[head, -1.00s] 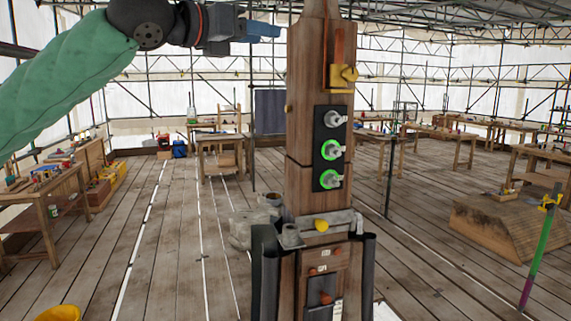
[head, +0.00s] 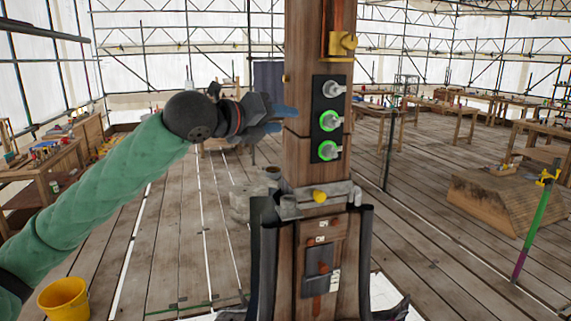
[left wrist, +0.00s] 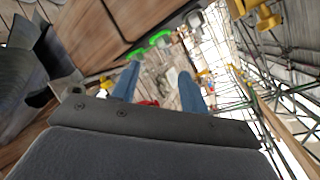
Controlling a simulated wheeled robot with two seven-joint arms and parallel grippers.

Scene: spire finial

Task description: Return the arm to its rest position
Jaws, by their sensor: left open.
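My left arm, in a green sleeve, comes in from the left in the head view. My left gripper (head: 285,118) is just left of the wooden spire post (head: 304,150), with its blue fingers pointing right. In the left wrist view the two blue fingers (left wrist: 157,88) stand apart with nothing held between them. The post carries a black panel (head: 329,105) with several grey knobs, two of them ringed in green light. Whether the fingers touch the post cannot be told. My right gripper is not in view.
A yellow bucket (head: 63,298) stands on the floor at lower left. A grey clamp collar (head: 315,198) with black legs holds the post. A wooden block (head: 505,205) and a green-purple pole (head: 535,228) are at right. Workbenches line the back. Open plank floor lies between.

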